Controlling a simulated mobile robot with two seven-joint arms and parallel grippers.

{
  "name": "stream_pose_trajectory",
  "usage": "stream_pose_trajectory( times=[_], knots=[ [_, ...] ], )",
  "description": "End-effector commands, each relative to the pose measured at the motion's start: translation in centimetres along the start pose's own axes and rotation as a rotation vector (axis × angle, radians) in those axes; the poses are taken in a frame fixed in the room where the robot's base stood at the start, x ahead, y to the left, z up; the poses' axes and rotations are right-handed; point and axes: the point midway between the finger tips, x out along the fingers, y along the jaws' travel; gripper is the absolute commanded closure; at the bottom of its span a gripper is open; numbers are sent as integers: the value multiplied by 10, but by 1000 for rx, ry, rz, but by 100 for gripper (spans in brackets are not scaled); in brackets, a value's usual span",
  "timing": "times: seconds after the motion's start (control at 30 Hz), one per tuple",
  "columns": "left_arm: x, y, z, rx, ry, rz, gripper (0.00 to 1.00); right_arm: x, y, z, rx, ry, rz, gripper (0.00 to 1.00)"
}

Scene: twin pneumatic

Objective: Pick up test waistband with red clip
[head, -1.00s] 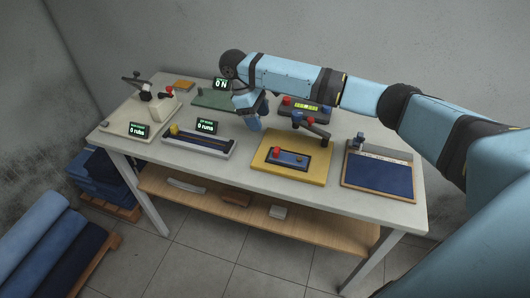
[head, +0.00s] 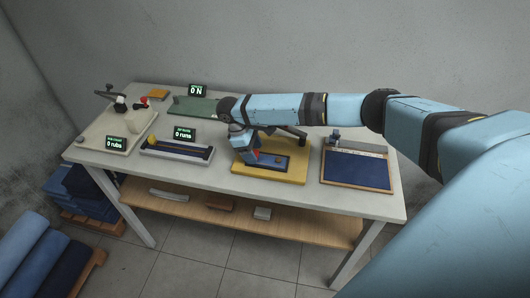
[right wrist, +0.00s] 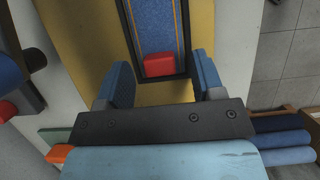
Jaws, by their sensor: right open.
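The test waistband (right wrist: 155,25) is a blue denim strip with orange stitching, lying in a dark tray on a yellow board (head: 283,177). In the right wrist view the red clip (right wrist: 159,64) sits at its near end. In the head view the waistband (head: 273,160) shows partly, with its left end and most of the clip hidden behind my gripper. My right gripper (right wrist: 162,76) is open, its blue fingers on either side of the clip and apart from it. In the head view the right gripper (head: 246,152) is over the board's left part. My left gripper is not in view.
A lever arm (head: 292,131) stands behind the waistband. Right of the board lies a dark blue panel in a wooden frame (head: 358,185). A long grey fixture (head: 177,148) stands to the left. Bare tabletop (head: 225,178) shows at the front.

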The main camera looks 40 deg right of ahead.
Motion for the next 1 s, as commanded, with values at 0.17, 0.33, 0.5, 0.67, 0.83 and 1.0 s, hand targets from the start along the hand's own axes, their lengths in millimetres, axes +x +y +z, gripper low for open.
stream_pose_trajectory(
  times=[0.17, 0.33, 0.5, 0.67, 0.83, 1.0],
  knots=[
    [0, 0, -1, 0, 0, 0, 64, 8, 0, 0, 0, 1, 1, 38],
    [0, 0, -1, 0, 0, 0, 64, 8, 0, 0, 0, 1, 1, 43],
    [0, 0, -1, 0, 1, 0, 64, 8, 0, 0, 0, 1, 1, 82],
    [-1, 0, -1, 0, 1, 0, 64, 7, 0, 0, 0, 1, 1, 92],
    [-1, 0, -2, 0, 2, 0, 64, 7, 0, 0, 0, 1, 1, 92],
    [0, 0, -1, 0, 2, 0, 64, -2, 1, 4, 0, 2, 1, 92]
  ],
)
